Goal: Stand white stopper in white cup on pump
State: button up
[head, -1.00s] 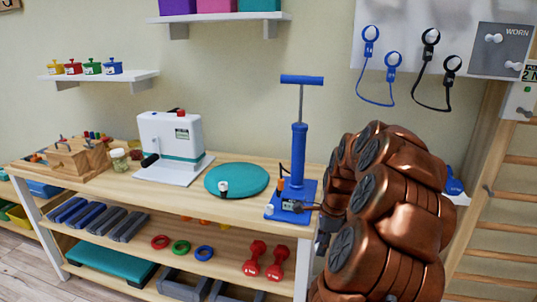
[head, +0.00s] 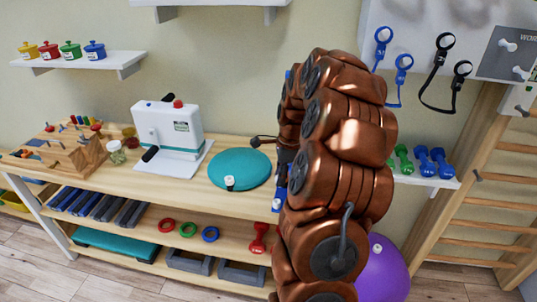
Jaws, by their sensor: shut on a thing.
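A small white stopper (head: 230,182) stands upright on the front part of the round teal cushion (head: 246,168). The pump is almost wholly covered by my copper arm; only blue bits of its base (head: 279,195) show at the arm's left edge. A small white piece (head: 276,204) shows at that base; I cannot tell whether it is the white cup. A dark part of my gripper (head: 284,158) shows beside the arm, above the pump base. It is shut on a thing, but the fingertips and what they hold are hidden.
A small dark knob on a thin rod (head: 260,141) sticks out left of my arm, behind the cushion. A white machine (head: 175,128) and a wooden peg block (head: 60,150) stand further left. A purple ball (head: 383,272) with a white plug lies at lower right. Wall bars stand far right.

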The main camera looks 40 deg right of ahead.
jog(key=shift+w+a+r, duration=0.15)
jog(key=shift+w+a, duration=0.05)
jog(key=shift+w, duration=0.45)
jog(key=shift+s+d+f, duration=0.1)
jog(key=shift+f, duration=0.75)
jog(key=shift+s+d+f, duration=0.1)
jog(key=shift+f, duration=2.4)
jog(key=shift+f+b, duration=0.9)
jog(key=shift+f, duration=0.55)
jog(key=o, duration=1)
jog(key=shift+o, duration=0.2)
jog(key=shift+r, duration=0.15)
jog(key=shift+r, duration=3.35)
